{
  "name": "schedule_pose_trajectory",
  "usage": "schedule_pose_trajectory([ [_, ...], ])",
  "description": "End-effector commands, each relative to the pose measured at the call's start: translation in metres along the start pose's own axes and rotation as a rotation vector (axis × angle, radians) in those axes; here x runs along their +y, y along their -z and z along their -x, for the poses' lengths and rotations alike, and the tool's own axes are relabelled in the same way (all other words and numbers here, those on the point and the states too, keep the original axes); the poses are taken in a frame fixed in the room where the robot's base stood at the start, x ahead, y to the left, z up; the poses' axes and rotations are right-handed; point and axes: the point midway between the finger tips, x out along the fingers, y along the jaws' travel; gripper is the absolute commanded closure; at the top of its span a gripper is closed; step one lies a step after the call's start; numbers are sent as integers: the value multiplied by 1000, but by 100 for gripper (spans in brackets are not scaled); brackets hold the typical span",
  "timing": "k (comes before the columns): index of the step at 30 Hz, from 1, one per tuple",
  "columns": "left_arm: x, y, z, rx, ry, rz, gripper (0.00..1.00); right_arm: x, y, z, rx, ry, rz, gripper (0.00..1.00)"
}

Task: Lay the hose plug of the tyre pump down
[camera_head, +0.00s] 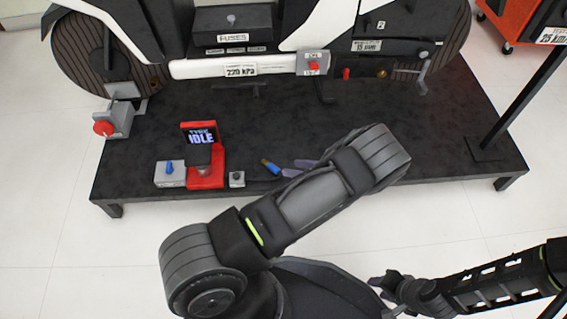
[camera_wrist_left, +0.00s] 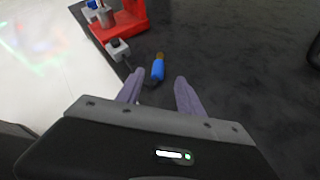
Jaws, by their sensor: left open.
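The hose plug (camera_head: 270,167) is blue with a brass-coloured tip and appears to lie on the dark platform. It also shows in the left wrist view (camera_wrist_left: 157,70), just beyond the fingertips. The red tyre pump (camera_head: 205,172) stands to its left, its screen reading IDLE. My left gripper (camera_head: 292,168) is just right of the plug in the head view. Its two purple-grey fingers are apart with nothing held between them, as the left wrist view (camera_wrist_left: 160,84) shows. My right gripper (camera_head: 384,284) is low in the head view, small and dark; its fingers are unclear.
A grey box with a blue knob (camera_head: 170,173) stands left of the pump, and a small grey block (camera_head: 237,179) right of it. The vehicle frame with a 220 kPa label (camera_head: 240,70) is behind. The dark platform (camera_head: 300,120) is mostly clear between.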

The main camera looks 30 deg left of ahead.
Motion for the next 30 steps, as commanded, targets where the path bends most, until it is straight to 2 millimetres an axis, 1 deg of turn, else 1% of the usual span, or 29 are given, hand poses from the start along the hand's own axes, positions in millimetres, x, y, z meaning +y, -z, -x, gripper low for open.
schedule_pose_trajectory([
  [1,0,-2,12,1,3,-1,56,-2,0,6,-1,0,0,64],
  [3,0,-2,23,1,2,0,56,-2,0,8,-3,0,0,64],
  [6,0,-1,34,0,0,1,56,-3,0,11,-5,0,0,64],
  [9,0,0,39,0,0,0,56,-3,-1,12,-5,0,0,64],
  [30,0,0,40,-1,-1,1,56,-3,0,11,-5,0,0,64],
])
